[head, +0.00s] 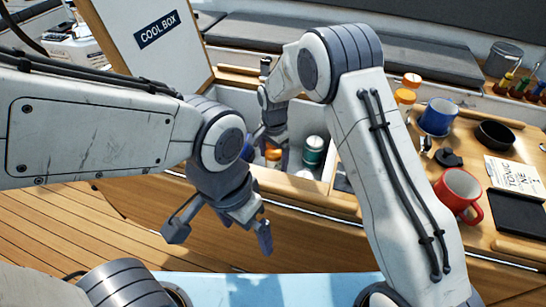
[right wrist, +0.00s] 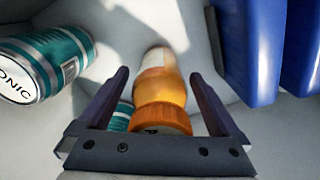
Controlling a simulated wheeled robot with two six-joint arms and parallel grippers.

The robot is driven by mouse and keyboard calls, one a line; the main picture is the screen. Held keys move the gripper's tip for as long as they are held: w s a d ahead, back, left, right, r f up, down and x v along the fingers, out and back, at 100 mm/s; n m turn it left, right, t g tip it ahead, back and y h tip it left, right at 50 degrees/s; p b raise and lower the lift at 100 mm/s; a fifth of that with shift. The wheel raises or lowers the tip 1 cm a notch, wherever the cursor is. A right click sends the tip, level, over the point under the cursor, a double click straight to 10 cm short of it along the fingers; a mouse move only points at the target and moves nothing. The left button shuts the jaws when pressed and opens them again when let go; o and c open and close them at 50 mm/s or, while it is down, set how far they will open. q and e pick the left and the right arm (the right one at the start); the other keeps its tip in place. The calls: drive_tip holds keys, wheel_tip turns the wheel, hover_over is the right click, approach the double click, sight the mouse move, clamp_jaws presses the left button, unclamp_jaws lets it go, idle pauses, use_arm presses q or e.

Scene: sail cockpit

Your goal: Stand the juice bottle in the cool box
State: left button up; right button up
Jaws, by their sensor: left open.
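The juice bottle (right wrist: 162,92), orange with an orange cap, is inside the cool box (head: 322,187), its cap end towards the wrist camera. In the head view only a bit of orange (head: 273,154) shows under my right gripper (head: 270,138). In the right wrist view my right gripper (right wrist: 160,73) has a finger on each side of the bottle, with visible gaps. It looks open. The bottle seems to stand on the box floor, but its base is hard to see. My left gripper (head: 220,237) is open and empty, in front of the box. The lid (head: 150,40) is raised.
Blue blocks (right wrist: 245,45) line one side. The right counter holds a blue mug (head: 437,117), a red mug (head: 459,191) and a black bowl (head: 495,134).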

sight(273, 149)
drive_tip(key=shift+r, duration=0.1)
wheel_tip(273, 149, up, 12)
drive_tip(key=shift+r+b, duration=0.1)
drive_tip(key=shift+b, duration=0.2)
idle(0.3)
drive_tip(key=shift+f, duration=4.2)
